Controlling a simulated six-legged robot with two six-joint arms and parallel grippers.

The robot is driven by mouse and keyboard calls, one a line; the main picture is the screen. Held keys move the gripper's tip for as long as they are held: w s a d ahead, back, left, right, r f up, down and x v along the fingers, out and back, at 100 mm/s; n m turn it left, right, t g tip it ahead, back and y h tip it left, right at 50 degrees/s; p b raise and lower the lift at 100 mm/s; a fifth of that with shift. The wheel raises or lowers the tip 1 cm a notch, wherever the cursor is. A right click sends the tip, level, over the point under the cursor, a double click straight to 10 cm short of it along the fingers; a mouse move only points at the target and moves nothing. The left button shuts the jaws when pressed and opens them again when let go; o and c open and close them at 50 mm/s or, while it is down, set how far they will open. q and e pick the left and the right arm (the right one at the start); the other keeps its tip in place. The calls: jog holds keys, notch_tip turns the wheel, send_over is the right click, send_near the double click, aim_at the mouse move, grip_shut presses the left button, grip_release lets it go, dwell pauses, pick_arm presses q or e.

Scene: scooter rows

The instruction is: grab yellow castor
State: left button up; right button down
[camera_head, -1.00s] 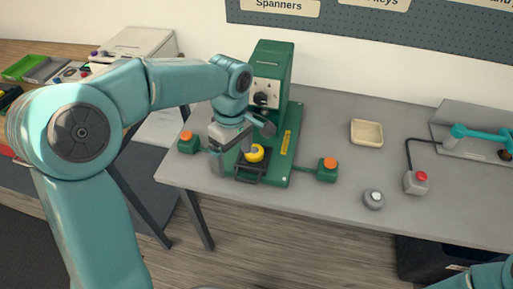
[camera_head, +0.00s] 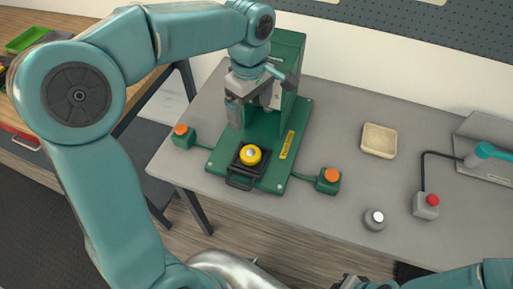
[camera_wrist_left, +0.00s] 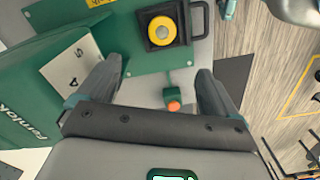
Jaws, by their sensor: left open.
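The yellow castor (camera_head: 250,155), with a pale centre, sits in a black handled holder (camera_head: 240,180) on the green base of a press (camera_head: 290,85). It also shows at the top of the left wrist view (camera_wrist_left: 162,30). My left gripper (camera_head: 253,108) is open and empty in front of the press column, clear of the castor. In the left wrist view its two fingers (camera_wrist_left: 157,88) are spread wide, with the castor beyond them. My right gripper (camera_head: 352,281) shows only partly at the bottom edge; its jaws cannot be made out.
Boxes with orange buttons stand left (camera_head: 183,136) and right (camera_head: 328,180) of the press base. A beige tray (camera_head: 379,140), a grey knob-like part (camera_head: 374,219) and a red-button box (camera_head: 426,205) are on the grey table to the right. Bare tabletop lies between them.

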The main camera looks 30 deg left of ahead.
pick_arm(q)
send_over(251, 152)
jog(key=f, duration=1)
jog(key=shift+s+a+f, duration=0.1)
jog(key=shift+s+f, duration=0.1)
jog(key=shift+f, duration=0.1)
notch_tip(251, 152, down, 6)
jog(key=shift+w+r, duration=0.15)
jog(key=shift+r, duration=0.05)
jog(key=shift+r, duration=0.1)
jog(key=c, duration=1.3)
